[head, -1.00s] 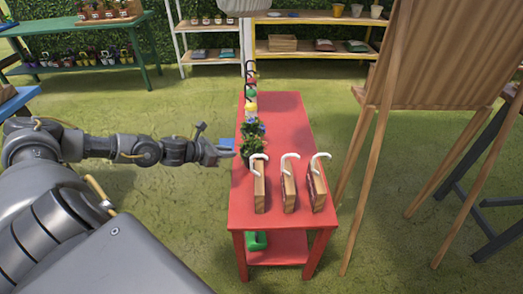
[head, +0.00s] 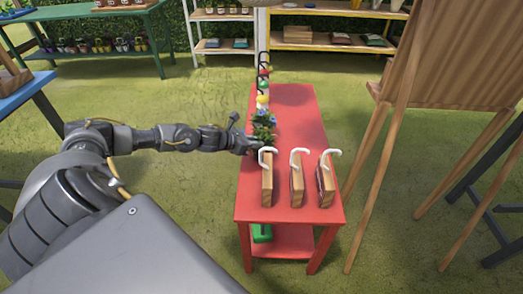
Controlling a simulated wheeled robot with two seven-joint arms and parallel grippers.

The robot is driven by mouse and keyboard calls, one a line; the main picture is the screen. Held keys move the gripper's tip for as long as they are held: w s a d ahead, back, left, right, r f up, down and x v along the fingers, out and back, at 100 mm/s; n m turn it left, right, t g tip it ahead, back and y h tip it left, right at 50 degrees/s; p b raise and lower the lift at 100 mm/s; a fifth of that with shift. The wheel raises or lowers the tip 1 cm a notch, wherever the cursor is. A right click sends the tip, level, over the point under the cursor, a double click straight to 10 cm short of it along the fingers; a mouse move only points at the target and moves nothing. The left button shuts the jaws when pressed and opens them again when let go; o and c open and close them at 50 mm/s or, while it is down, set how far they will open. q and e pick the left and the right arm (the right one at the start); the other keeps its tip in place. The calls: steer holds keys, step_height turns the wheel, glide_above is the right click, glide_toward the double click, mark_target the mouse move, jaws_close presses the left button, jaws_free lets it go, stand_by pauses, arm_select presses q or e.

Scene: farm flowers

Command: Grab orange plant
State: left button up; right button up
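My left gripper (head: 249,140) reaches in from the left to the left edge of the red table (head: 294,118). It is right beside a leafy green plant (head: 263,133); I cannot tell whether it touches the plant or how far its fingers are apart. A plant with blue flowers (head: 264,116) stands just behind. I cannot make out clear orange blooms on either plant. My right gripper is not in view.
Three wooden blocks with white hooks, one of them the left block (head: 267,184), stand at the table's front. Yellow, green and red items with black hooks line its back left. A wooden easel (head: 375,150) stands to the right.

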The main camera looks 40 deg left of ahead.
arm_select(q)
steer(key=x, duration=0.3)
steer(key=shift+w+f, duration=0.15)
jaws_close()
